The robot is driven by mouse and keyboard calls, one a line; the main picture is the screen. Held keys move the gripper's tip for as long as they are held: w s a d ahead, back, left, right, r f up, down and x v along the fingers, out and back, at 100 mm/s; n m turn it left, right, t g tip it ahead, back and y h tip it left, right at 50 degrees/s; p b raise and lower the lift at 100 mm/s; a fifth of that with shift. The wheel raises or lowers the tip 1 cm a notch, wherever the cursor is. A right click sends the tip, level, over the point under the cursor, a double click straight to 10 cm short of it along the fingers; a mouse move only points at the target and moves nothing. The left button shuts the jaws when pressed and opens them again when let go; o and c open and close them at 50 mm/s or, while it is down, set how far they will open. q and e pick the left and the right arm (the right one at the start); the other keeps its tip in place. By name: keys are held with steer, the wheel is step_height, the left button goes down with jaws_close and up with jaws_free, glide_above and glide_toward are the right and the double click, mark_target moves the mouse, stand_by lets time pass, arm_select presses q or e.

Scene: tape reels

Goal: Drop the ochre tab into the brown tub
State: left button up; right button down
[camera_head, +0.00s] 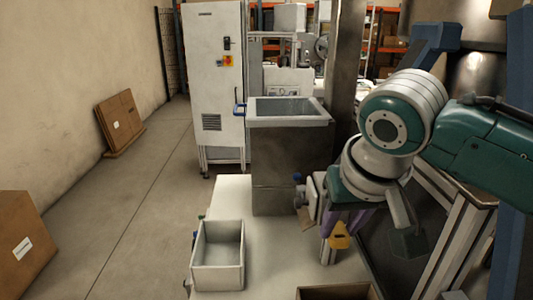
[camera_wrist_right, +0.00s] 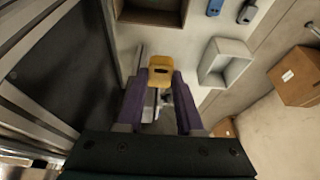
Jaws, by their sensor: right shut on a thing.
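My right gripper (camera_head: 338,222) is shut on the ochre tab (camera_head: 340,237), a small block with a dark slot. In the right wrist view the tab (camera_wrist_right: 160,68) sits between the tips of the purple fingers (camera_wrist_right: 160,84). It is held up above the pale table. The brown tub (camera_head: 335,289) shows only in part at the bottom edge of the head view. In the right wrist view the brown tub (camera_wrist_right: 150,16) is at the top, beyond the tab and apart from it. What I see of its inside looks empty. My left gripper is not in view.
An empty white tub (camera_head: 218,262) stands on the table left of the brown tub. A large metal bin (camera_head: 288,150) stands behind the table. Bare table (camera_head: 270,250) lies between the tubs.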

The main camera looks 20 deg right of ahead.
steer(key=s+d+f+b, duration=0.1)
steer(key=f+b, duration=0.1)
steer(key=f, duration=0.3)
steer(key=s+d+f+b, duration=0.1)
steer(key=f+b, duration=0.2)
steer(key=f, duration=0.1)
steer(key=s+d+f+b, duration=0.1)
steer(key=f+b, duration=0.1)
steer(key=f, duration=0.3)
steer(key=shift+s+d+f+b, duration=0.1)
steer(key=shift+d+f+b, duration=0.1)
steer(key=shift+f+b, duration=0.15)
steer(key=shift+c, duration=2.4)
jaws_free()
steer(key=shift+r, duration=0.1)
